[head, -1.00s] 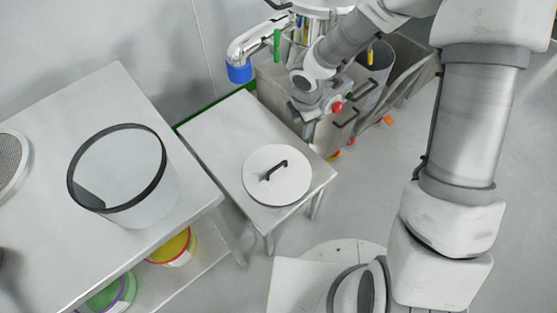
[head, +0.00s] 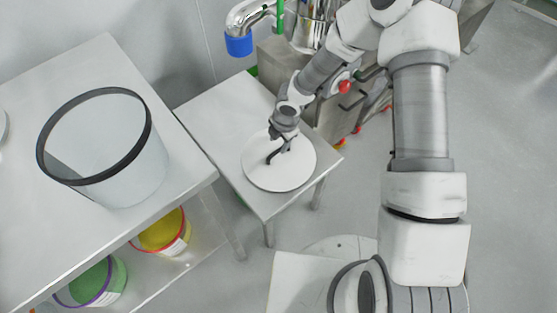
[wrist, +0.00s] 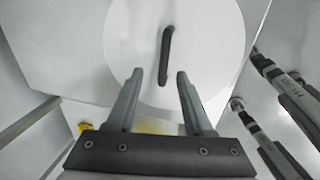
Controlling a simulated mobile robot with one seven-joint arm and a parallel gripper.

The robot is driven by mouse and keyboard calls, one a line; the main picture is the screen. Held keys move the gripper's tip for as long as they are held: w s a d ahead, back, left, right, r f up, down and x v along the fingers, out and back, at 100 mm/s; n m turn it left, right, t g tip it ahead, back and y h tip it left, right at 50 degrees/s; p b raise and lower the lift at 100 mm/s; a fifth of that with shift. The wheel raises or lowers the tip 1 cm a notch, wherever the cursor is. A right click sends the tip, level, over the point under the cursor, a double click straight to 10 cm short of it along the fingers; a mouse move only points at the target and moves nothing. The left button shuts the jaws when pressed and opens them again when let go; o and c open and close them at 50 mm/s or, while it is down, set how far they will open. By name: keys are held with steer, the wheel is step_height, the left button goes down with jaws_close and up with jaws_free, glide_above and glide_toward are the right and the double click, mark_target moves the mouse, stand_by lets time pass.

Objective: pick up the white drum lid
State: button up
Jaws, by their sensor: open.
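The white drum lid (head: 279,172) is a round flat disc with a dark bar handle, lying on the small table (head: 216,112). In the wrist view the lid (wrist: 200,40) fills the top middle, with its dark handle (wrist: 167,52) running nearly lengthwise. My gripper (wrist: 159,77) is open, its two fingers apart, with the handle ahead of and between the fingertips. In the head view my gripper (head: 276,144) is over the lid close to the handle and partly covers it. Whether the fingers touch the handle cannot be told.
A larger steel table (head: 90,240) at left carries an open white drum (head: 135,172) with a black rim. Yellow (head: 163,232) and green (head: 100,283) tubs sit on its lower shelf. Steel equipment with a blue-ended pipe (head: 239,45) stands behind the small table. Floor at right is clear.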

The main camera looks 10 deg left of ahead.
mark_target(278, 150)
steer(key=shift+w+a+f+b, duration=0.15)
steer(key=shift+f+b, duration=0.6)
steer(key=shift+f, duration=0.8)
steer(key=shift+w+a+f+b, duration=0.1)
steer(key=shift+f+b, duration=0.6)
steer(key=shift+f, duration=0.8)
jaws_close()
steer(key=shift+r, duration=0.1)
